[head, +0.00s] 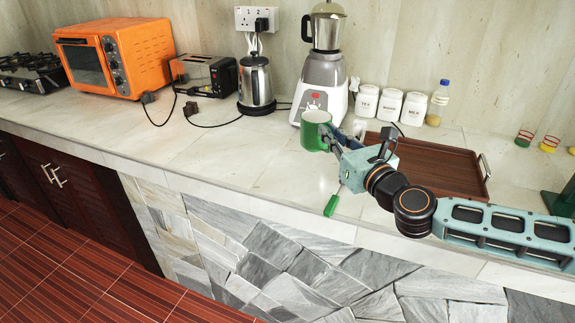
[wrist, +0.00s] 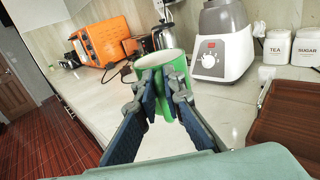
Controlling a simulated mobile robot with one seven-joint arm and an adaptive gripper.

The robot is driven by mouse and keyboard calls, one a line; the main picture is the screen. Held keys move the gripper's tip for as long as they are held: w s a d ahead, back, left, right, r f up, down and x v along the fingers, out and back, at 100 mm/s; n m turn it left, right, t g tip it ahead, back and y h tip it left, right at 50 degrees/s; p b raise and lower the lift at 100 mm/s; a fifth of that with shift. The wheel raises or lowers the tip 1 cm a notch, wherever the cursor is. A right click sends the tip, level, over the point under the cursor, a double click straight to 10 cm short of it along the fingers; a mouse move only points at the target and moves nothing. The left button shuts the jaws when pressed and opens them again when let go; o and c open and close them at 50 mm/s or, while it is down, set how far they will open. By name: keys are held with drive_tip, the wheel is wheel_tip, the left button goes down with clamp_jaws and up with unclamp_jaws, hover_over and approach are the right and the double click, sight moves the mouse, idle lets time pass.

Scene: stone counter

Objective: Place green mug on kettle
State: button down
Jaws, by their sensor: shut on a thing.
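The green mug (head: 314,131) has a pale inside and is held upright in front of the blender; it also shows in the wrist view (wrist: 174,76). The silver kettle (head: 257,82) with a black handle stands on the counter at the back, left of the mug. In the wrist view the kettle (wrist: 163,38) is partly hidden behind the mug.
A blender (head: 322,75) stands right of the kettle. A toaster (head: 204,75) and orange oven (head: 117,55) stand to the left. White canisters (head: 390,105) and a brown tray (head: 437,163) are to the right. The counter's left-middle is mostly clear.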

sight(311, 139)
drive_tip(key=w+a+f, duration=0.1)
drive_tip(key=w+a+f+b, duration=0.1)
drive_tip(key=w+a, duration=0.1)
drive_tip(key=w+a+f, duration=0.1)
drive_tip(key=w+a, duration=0.1)
drive_tip(key=shift+w+a+f, duration=0.2)
drive_tip(key=shift+w+a+f+b, duration=0.4)
drive_tip(key=shift+w+a+f, duration=0.25)
drive_tip(key=shift+f, duration=0.85)
drive_tip(key=shift+w+a+f+b, duration=0.45)
drive_tip(key=shift+w+f, duration=0.25)
drive_tip(key=shift+f, duration=0.8)
drive_tip(key=shift+w+a+f+b, duration=0.35)
drive_tip(key=shift+w+a+f, duration=0.35)
drive_tip(key=shift+f, duration=0.8)
drive_tip(key=shift+f, duration=0.1)
drive_tip(key=shift+f, duration=0.15)
drive_tip(key=c, duration=2)
unclamp_jaws()
drive_tip(key=shift+d, duration=0.1)
drive_tip(key=shift+c, duration=0.2)
